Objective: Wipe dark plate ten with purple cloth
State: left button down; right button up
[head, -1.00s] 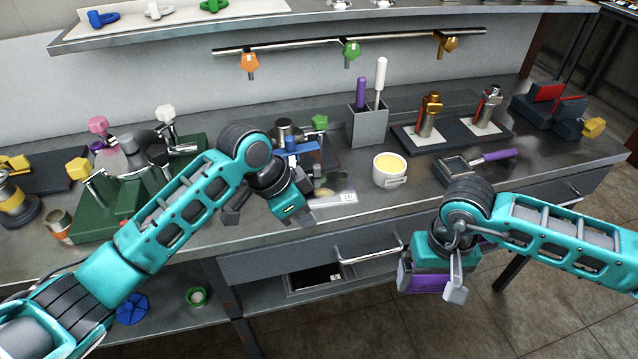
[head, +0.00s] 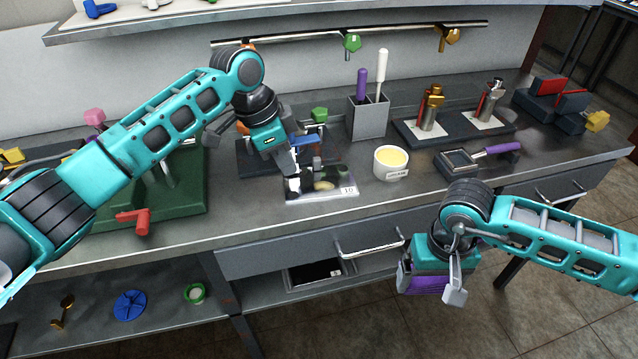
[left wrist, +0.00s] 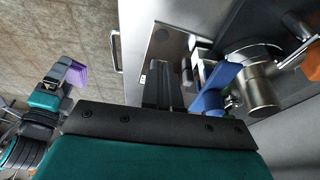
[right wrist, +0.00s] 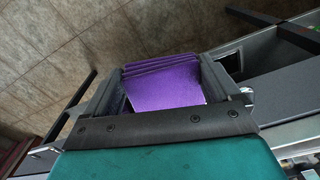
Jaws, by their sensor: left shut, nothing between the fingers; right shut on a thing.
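The dark plate labelled 10 (head: 330,186) lies on the bench near its front edge, with a pale patch on its surface. The plate also shows in the left wrist view (left wrist: 172,42). My left gripper (head: 292,185) is shut and empty, right at the plate's left part; I cannot tell if it touches. My right gripper (head: 432,288) is shut on the folded purple cloth (right wrist: 165,82), held in front of the bench, to the right of the plate. The cloth also shows at the left of the left wrist view (left wrist: 77,75).
A cup of yellow stuff (head: 391,162) stands right of the plate. A blue clamp-like part (head: 305,145) and a metal cylinder (left wrist: 250,85) stand behind it.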

aim_at(294, 194)
pick_arm(q)
jog(key=shift+f+b, duration=0.9)
jog(key=shift+f, duration=0.2)
pick_arm(e)
jog(key=shift+f, duration=1.35)
pick_arm(q)
jog(key=shift+f+b, duration=0.5)
jog(key=shift+f, duration=1.45)
pick_arm(e)
jog(key=shift+f, duration=0.5)
pick_arm(q)
jog(key=shift+r, duration=0.1)
pick_arm(e)
jog(key=shift+r, duration=0.15)
pick_arm(q)
notch_tip(294, 194, up, 4)
jog(key=p, duration=0.5)
jog(key=shift+r+p, duration=0.15)
jog(key=shift+p, duration=0.15)
pick_arm(e)
notch_tip(294, 194, up, 5)
jog(key=shift+r, duration=0.15)
pick_arm(q)
jog(key=shift+r, duration=0.8)
